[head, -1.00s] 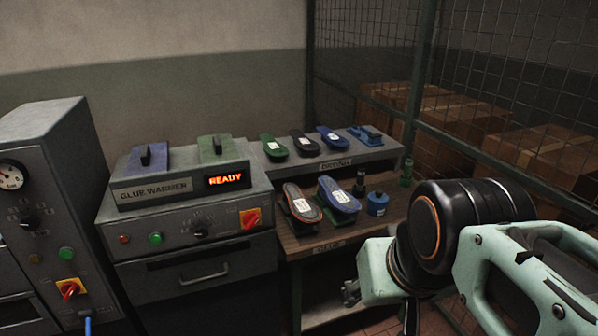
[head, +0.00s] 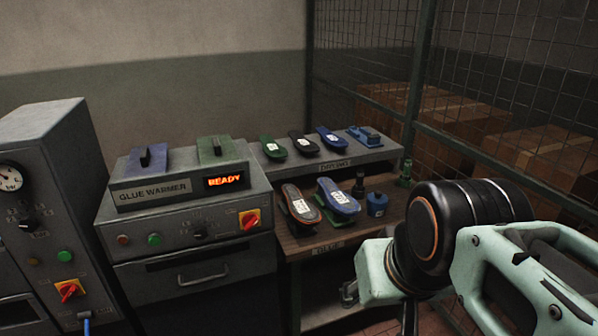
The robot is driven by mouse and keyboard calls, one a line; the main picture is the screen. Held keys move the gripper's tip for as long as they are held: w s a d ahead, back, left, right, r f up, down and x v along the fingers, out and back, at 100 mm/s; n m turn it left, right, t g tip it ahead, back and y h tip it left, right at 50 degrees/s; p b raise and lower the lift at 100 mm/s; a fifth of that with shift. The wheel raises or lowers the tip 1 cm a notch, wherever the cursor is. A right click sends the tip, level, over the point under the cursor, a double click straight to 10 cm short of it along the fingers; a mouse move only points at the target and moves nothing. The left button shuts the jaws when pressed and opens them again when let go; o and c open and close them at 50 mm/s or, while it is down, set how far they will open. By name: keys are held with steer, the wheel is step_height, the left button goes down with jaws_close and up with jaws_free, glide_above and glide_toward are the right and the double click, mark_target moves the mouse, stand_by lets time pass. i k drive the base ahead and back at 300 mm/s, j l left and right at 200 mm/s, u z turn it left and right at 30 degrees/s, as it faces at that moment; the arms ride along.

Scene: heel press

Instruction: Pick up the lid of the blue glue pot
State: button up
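The glue warmer (head: 190,205) stands at centre left, its display reading READY. On its top sit a blue lid (head: 147,160) with a black handle, at left, and a green lid (head: 215,150) beside it. Both lie flat in place. A small blue jar (head: 377,205) with a narrower top also stands on the glue table at right. My arm fills the lower right. A small grey part at its left edge, below the glue table top, seems to be my gripper (head: 349,293); the rest is hidden behind my arm, well apart from the lids and jar.
The glue table (head: 300,245) holds two soles, a dark bottle (head: 359,184) and a green bottle (head: 405,172). Behind it, the drying shelf (head: 350,155) carries several soles and a blue block. A control cabinet (head: 50,200) stands at left, a mesh fence at right.

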mark_target(376, 201)
steer(key=i+l+u, duration=0.1)
steer(key=i+l, duration=0.2)
steer(key=i, duration=0.2)
steer(key=i+l+u, duration=0.15)
steer(key=i+l, duration=0.15)
steer(key=i, duration=0.15)
steer(key=i+l+u, duration=0.1)
steer(key=l, duration=0.25)
steer(key=i+l+u, duration=0.1)
steer(key=i+l, duration=0.2)
steer(key=k+l, duration=0.05)
steer(key=l, duration=0.05)
